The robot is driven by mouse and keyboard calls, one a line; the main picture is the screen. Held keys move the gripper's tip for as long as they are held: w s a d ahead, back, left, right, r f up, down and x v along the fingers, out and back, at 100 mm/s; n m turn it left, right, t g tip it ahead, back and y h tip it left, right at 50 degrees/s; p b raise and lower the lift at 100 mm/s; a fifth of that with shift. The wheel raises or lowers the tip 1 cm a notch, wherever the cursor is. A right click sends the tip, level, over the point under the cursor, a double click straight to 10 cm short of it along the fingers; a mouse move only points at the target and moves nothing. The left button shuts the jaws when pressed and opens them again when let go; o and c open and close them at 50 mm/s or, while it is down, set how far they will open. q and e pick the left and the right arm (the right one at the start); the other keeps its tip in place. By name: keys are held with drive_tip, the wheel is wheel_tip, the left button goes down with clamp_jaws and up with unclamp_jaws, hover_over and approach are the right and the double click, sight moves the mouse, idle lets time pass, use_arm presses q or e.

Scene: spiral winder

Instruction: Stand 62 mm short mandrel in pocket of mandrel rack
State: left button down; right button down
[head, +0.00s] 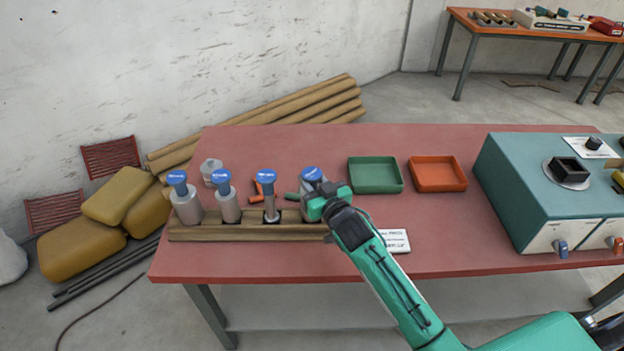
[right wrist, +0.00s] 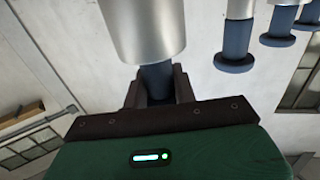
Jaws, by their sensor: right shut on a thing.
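My right gripper (head: 320,200) is at the right end of the wooden mandrel rack (head: 240,234), shut on a mandrel with a blue top (head: 311,174). The right wrist view shows the dark jaws (right wrist: 158,90) around its blue neck (right wrist: 157,80), with the wide silver body (right wrist: 143,28) beyond. In the head view the gripper hides its lower part, so I cannot tell whether it is seated in a pocket. The label is too small to read. Three other blue-topped mandrels, left (head: 187,205), second (head: 229,205) and thin third (head: 269,205), stand upright in the rack. My left gripper is not in view.
A green tray (head: 375,177) and an orange tray (head: 437,176) lie right of the rack. A teal machine (head: 535,190) fills the table's right. A pale cylinder (head: 210,168) and small orange pieces (head: 257,197) lie behind the rack. A white card (head: 395,241) lies at its right.

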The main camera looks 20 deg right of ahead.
drive_tip(key=shift+r, duration=0.1)
drive_tip(key=c, duration=1)
unclamp_jaws()
drive_tip(key=shift+c, duration=0.2)
